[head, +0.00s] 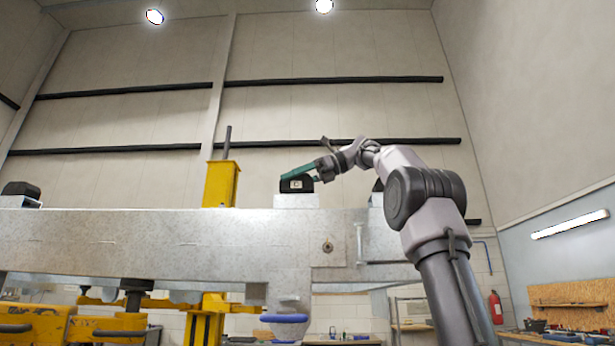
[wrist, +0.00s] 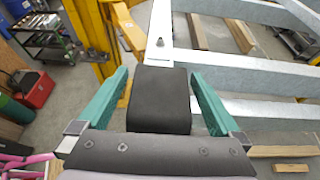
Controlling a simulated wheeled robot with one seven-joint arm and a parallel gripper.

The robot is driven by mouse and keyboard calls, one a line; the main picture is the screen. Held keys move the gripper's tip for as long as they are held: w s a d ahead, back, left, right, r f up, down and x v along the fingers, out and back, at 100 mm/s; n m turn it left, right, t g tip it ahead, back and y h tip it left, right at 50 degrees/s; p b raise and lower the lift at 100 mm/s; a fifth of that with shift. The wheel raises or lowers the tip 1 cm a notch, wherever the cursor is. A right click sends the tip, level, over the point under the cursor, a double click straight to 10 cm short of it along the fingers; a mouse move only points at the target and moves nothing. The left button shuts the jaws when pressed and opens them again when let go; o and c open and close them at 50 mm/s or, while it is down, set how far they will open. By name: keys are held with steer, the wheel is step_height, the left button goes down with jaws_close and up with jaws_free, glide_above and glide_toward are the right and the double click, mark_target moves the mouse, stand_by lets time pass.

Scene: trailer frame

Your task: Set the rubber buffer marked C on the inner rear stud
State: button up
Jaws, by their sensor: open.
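The black rubber buffer marked C (head: 296,185) sits on a pale block on top of the galvanized frame in the head view, its white C label facing the camera. In the wrist view the buffer (wrist: 160,100) lies between the two teal fingers, with a gap on each side. My gripper (head: 303,171) is open and reaches down over the buffer from the right; its fingers (wrist: 158,78) straddle it without visible contact.
Another black buffer-like block (head: 22,190) sits at the frame's far left. A dark piece (head: 377,187) shows partly behind my arm. A yellow post (head: 220,183) with a dark rod rises behind the frame (head: 150,240). Open gaps lie between the frame's beams (wrist: 260,110).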

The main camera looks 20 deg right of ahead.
steer(key=v, duration=0.9)
steer(key=shift+s, duration=0.1)
stand_by(0.3)
